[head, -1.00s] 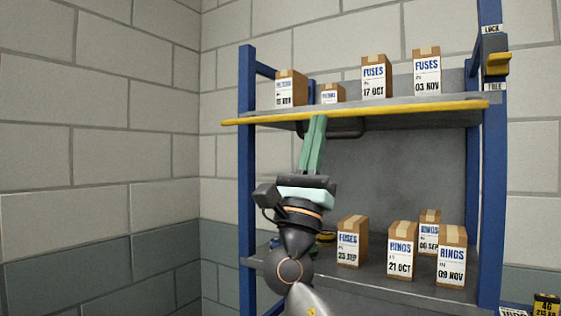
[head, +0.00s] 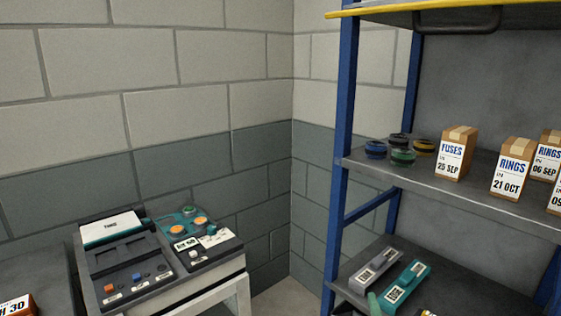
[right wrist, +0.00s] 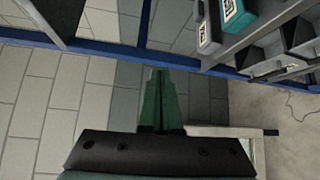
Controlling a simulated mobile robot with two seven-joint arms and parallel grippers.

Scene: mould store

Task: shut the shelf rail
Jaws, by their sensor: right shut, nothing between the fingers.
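The yellow shelf rail (head: 430,14) runs along the front of the upper shelf at the top right of the head view, cut off by the frame. A dark handle (head: 456,22) hangs under it. My left gripper is not in view. The rail's right end is out of frame.
A blue-framed rack holds boxes such as fuses (head: 455,155) and rings (head: 512,168) on its middle shelf (head: 440,190), with several round tins (head: 403,156). Two labelled tools (head: 408,285) lie on the lower shelf. A bench with a control panel (head: 130,265) stands left.

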